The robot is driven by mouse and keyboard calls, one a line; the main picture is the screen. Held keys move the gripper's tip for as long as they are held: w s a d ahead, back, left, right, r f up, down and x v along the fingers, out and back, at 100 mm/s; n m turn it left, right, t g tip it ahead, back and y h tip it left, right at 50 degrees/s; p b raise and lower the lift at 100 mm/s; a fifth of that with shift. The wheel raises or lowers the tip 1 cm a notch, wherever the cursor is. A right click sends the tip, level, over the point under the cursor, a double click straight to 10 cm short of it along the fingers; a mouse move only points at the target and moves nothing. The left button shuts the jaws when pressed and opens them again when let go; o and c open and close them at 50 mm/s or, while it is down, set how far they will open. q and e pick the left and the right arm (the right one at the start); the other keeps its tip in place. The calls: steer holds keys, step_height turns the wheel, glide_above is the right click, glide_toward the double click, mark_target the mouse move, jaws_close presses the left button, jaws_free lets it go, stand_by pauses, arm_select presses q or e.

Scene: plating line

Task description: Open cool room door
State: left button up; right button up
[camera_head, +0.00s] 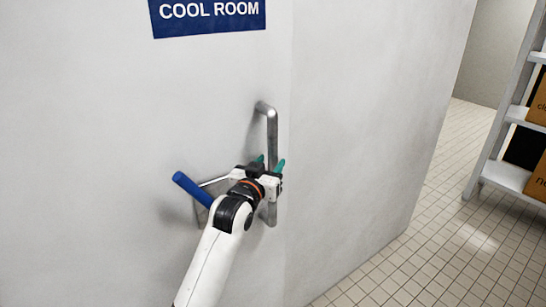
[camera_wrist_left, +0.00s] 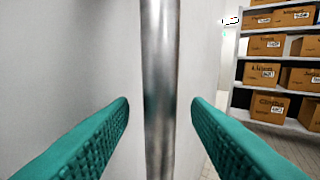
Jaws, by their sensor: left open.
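The cool room door (camera_head: 120,110) is a pale grey panel with a blue "COOL ROOM" sign (camera_head: 208,14); it looks closed in the head view. A vertical metal bar handle (camera_head: 272,135) stands at its right side, and it also shows in the left wrist view (camera_wrist_left: 158,90). My left gripper (camera_head: 271,163) is at the handle's middle. Its green fingers (camera_wrist_left: 160,115) are open, one on each side of the bar, with gaps visible. A blue-gripped lever (camera_head: 190,188) is left of my wrist, its lower part partly hidden by my arm. My right gripper is in neither view.
A plain pale wall (camera_head: 365,120) continues right of the handle. A shelf rack (camera_head: 503,175) with cardboard boxes (camera_head: 538,180) stands at the far right. The tiled floor (camera_head: 425,262) between wall and rack is clear.

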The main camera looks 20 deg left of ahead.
arm_select(q)
steer(key=shift+w+d, duration=0.1)
steer(key=shift+w, duration=1.2)
steer(key=shift+c, duration=0.5)
jaws_close()
